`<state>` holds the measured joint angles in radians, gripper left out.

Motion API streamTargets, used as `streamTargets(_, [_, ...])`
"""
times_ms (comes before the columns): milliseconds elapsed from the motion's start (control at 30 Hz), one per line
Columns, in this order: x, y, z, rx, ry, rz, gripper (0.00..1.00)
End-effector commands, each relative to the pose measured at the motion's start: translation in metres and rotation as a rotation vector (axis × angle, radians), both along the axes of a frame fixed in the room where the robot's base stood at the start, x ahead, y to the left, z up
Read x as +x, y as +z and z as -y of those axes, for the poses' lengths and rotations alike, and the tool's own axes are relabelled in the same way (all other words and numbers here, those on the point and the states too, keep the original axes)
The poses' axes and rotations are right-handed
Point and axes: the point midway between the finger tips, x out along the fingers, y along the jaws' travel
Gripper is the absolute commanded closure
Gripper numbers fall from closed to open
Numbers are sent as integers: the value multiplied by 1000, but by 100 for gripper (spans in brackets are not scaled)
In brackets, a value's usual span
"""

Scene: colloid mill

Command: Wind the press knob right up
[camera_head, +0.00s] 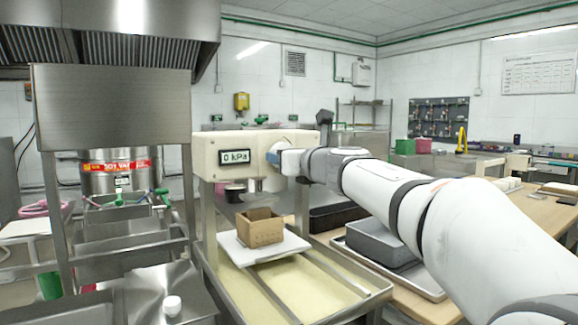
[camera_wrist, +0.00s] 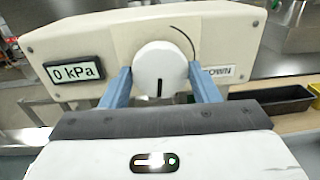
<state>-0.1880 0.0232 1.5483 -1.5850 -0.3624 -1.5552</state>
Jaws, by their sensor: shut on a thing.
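The press knob (camera_wrist: 160,68) is a round white dial with a dark pointer mark at its lower edge, on the front of a cream press head (camera_head: 218,147). My gripper (camera_wrist: 160,84) has its two blue fingers on either side of the knob, shut on it. In the head view my gripper (camera_head: 276,158) reaches the right end of the press head and hides most of the knob. The display (camera_head: 235,157) reads 0 kPa. A curved line and a label ending in "OWN" (camera_wrist: 220,73) show beside the knob, partly covered by a finger.
Below the press head a wooden box (camera_head: 260,228) sits on a white board (camera_head: 232,248) over a steel tray of pale liquid (camera_head: 300,286). Steel sinks and frames stand to the left.

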Motion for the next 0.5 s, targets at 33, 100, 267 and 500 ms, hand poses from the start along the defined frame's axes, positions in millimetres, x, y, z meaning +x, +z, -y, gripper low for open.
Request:
streamTargets(33, [1, -3, 1, -22, -2, 16, 67])
streamTargets(100, [1, -3, 1, -54, -3, 37, 67])
streamTargets(267, [1, -2, 1, -106, -2, 71, 67])
streamTargets(500, [1, -1, 1, -142, -3, 94, 67])
